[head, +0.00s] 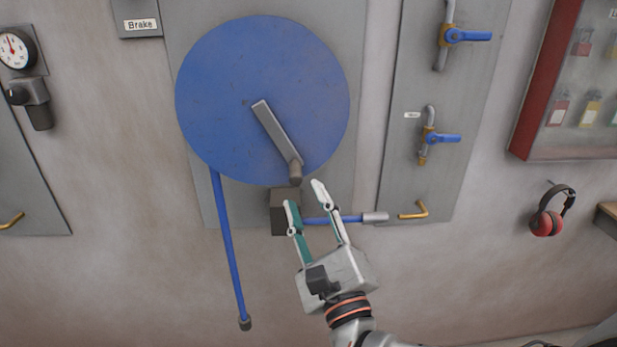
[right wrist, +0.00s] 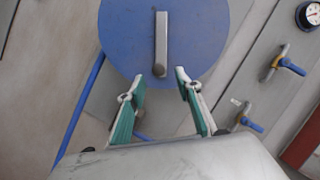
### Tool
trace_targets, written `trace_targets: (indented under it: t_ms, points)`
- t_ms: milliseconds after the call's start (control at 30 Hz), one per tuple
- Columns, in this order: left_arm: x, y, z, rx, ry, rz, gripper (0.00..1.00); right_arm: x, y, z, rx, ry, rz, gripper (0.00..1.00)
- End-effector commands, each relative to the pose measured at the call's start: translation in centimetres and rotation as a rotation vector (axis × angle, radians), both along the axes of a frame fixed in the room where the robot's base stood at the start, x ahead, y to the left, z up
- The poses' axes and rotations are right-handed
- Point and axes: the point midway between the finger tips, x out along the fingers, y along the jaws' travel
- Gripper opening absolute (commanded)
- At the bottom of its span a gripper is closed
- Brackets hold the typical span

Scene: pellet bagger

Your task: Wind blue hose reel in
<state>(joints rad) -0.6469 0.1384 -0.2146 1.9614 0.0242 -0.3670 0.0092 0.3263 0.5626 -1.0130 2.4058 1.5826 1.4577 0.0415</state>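The blue hose reel (head: 225,90) is a big disc on a grey wall plate. Its grey crank arm (head: 275,130) points down and right from the hub to a handle knob (head: 296,173). The blue hose (head: 228,245) hangs from the reel's lower left and ends in a dark tip. My right gripper (head: 305,194) is open and empty, just below the knob in the head view. In the right wrist view the knob (right wrist: 159,70) shows beyond and between the open fingers (right wrist: 160,75); I cannot tell whether they touch it. My left gripper is not in view.
A dark block (head: 280,215) with a horizontal blue rod (head: 335,219) sits behind my right fingers. Blue-handled valves (head: 440,138) are on the right panel. A Brake label (head: 140,25) is upper left. Red ear muffs (head: 547,222) hang right.

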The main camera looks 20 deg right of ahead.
Motion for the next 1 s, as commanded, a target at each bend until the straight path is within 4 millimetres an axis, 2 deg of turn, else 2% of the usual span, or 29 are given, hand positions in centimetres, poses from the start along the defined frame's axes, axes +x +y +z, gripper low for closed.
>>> trace_targets:
  t_ms: [167,400,600,967,1000]
  points:
    - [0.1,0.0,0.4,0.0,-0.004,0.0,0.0,1.1,0.0,0.0,0.015,0.022,0.006,0.34]
    - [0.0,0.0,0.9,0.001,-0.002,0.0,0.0,4.7,-0.1,1.2,0.014,0.017,0.004,0.34]
    - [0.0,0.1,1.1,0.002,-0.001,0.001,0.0,6.9,-0.2,1.8,0.014,0.019,0.005,0.34]
    - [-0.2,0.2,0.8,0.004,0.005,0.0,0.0,7.6,-0.2,1.9,0.015,0.021,0.006,0.34]
    - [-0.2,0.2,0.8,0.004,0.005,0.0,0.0,7.5,-0.2,1.9,0.015,0.021,0.006,0.32]
